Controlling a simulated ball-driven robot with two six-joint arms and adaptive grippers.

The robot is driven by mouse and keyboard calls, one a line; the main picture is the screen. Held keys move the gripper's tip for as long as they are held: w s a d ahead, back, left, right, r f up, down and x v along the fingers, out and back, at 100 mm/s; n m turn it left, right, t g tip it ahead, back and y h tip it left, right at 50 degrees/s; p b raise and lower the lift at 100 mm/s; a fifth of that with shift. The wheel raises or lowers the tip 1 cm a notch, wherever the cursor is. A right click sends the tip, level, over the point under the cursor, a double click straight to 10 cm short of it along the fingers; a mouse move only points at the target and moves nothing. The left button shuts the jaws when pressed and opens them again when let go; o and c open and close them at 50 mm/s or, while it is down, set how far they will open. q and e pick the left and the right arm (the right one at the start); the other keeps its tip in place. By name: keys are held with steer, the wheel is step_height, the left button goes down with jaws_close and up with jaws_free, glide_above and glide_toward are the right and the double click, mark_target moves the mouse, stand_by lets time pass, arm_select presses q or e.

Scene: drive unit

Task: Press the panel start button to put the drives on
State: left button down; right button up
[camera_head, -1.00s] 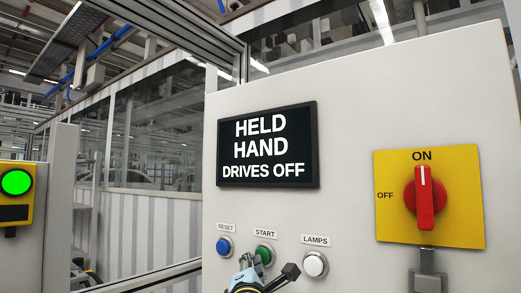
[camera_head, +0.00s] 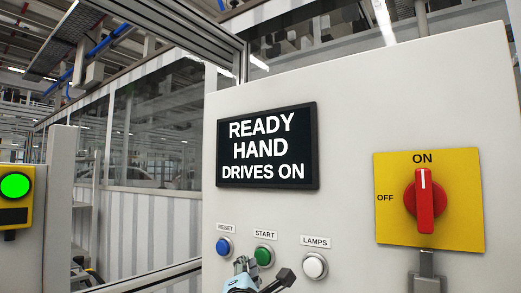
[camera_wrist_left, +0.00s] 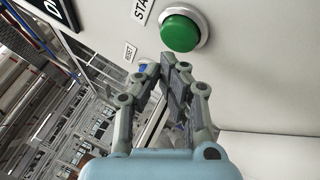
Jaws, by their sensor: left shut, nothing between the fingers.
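The green START button (camera_head: 264,256) sits on the light grey panel (camera_head: 350,120), between the blue RESET button (camera_head: 224,247) and the white LAMPS button (camera_head: 314,265). The panel's screen (camera_head: 267,146) reads READY, HAND, DRIVES ON. My left gripper (camera_head: 240,264) is at the bottom of the head view, just below and left of the START button. In the left wrist view its fingers (camera_wrist_left: 172,62) are shut and empty, and the green button (camera_wrist_left: 181,30) shows beyond the tips, apart from them. My right gripper is not in view.
A yellow plate with a red rotary switch (camera_head: 424,200) set to ON is at the panel's right. A yellow box with a lit green lamp (camera_head: 15,186) stands at the far left. Glazed walls stand behind.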

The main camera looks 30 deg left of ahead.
arm_select(q)
steer(key=s+p, duration=0.2)
steer(key=s, duration=0.4)
steer(key=shift+a, duration=0.25)
stand_by(1.1)
